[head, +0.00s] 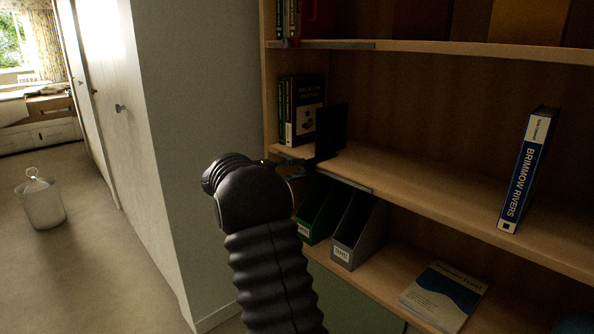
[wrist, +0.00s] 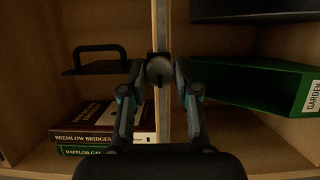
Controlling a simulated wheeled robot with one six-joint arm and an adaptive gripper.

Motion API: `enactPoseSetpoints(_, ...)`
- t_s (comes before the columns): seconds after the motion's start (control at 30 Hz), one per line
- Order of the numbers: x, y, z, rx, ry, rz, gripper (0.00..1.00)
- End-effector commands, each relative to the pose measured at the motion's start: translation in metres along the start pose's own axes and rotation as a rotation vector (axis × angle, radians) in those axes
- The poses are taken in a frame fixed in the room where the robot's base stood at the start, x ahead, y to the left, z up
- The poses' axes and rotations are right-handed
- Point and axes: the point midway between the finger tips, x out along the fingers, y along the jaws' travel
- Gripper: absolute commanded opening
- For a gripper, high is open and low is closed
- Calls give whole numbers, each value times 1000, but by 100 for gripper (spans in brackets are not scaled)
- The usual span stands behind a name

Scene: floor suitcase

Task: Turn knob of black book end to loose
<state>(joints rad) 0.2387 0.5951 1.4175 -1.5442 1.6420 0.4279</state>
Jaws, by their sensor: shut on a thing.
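The black book end (head: 331,130) stands upright on the middle shelf, to the right of a few books. In the wrist view its dark plate (wrist: 95,69) shows edge-on at the upper left. A dark round knob (wrist: 160,71) sits at the front edge of the shelf board. My gripper (head: 291,164) reaches this edge from the left. In the wrist view the fingertips of my gripper (wrist: 160,82) are closed on both sides of the knob. In the head view the knob is too small and dark to make out.
Books (head: 303,110) stand left of the book end. A metal rail (head: 345,183) runs along the shelf front. Green (head: 316,215) and grey (head: 355,235) file boxes stand below. A blue book (head: 527,170) leans at the right. The shelf middle is clear.

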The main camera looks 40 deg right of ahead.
Motion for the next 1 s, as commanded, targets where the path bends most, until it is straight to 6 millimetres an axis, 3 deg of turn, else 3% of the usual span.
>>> enactPoseSetpoints(0.03,0,0,0,-1,0,0,0)
enactPoseSetpoints(0.07,0,0,0,0,0,0,38)
enactPoseSetpoints(0.13,0,0,0,0,0,0,54)
enactPoseSetpoints(0.57,-9,0,0,1,2,-1,54)
enactPoseSetpoints(1.0,-89,-1,-1,0,3,-1,54)
